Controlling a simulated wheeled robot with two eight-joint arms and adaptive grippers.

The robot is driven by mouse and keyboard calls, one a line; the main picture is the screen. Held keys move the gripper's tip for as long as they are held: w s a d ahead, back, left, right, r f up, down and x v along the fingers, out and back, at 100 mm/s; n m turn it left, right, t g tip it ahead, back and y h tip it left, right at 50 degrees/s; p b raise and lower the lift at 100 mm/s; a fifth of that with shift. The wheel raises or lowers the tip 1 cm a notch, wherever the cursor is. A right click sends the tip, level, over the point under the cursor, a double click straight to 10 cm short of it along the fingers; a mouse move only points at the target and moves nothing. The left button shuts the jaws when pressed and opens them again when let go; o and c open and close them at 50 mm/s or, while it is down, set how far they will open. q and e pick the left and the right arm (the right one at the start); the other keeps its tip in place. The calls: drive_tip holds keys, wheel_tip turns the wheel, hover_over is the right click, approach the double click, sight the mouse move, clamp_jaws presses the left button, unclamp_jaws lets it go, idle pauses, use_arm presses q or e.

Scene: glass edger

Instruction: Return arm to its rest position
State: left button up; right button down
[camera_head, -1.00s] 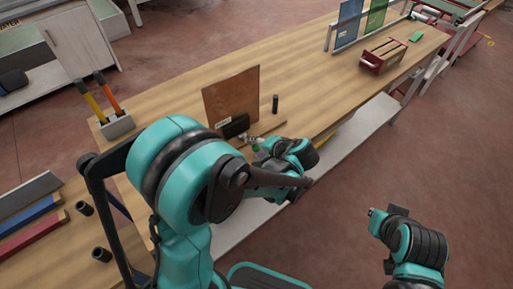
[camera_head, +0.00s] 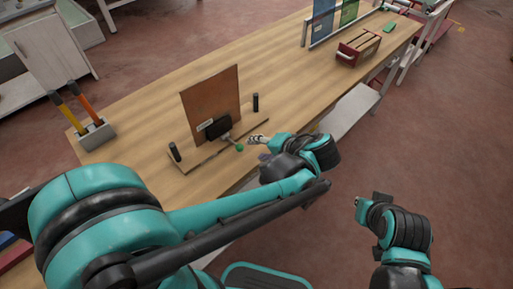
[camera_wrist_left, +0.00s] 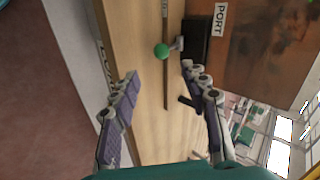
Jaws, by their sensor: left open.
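My left gripper (camera_head: 262,147) is at the front edge of the wooden table (camera_head: 290,85), and its arm reaches in from the left. In the left wrist view the left gripper (camera_wrist_left: 165,95) has its fingers spread wide with nothing between them. A small green ball-shaped knob (camera_wrist_left: 162,50) is beyond the fingertips, apart from them, beside a black block. My right gripper (camera_head: 360,203) hangs over the floor to the right of the table; its fingers are too small to read.
A brown panel (camera_head: 212,103) stands upright on the table, with a black block (camera_head: 218,128) before it and black posts beside it. A grey holder (camera_head: 95,133) with yellow and orange handles is at left. A red crate (camera_head: 358,47) stands farther back.

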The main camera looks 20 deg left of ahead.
idle(0.3)
use_arm(q)
drive_tip(key=s+a+n+t+h, duration=0.2)
drive_tip(key=s+a+n+h, duration=0.2)
drive_tip(key=s+h, duration=0.4)
drive_tip(key=shift+s+a, duration=0.8)
drive_tip(key=shift+s, duration=0.05)
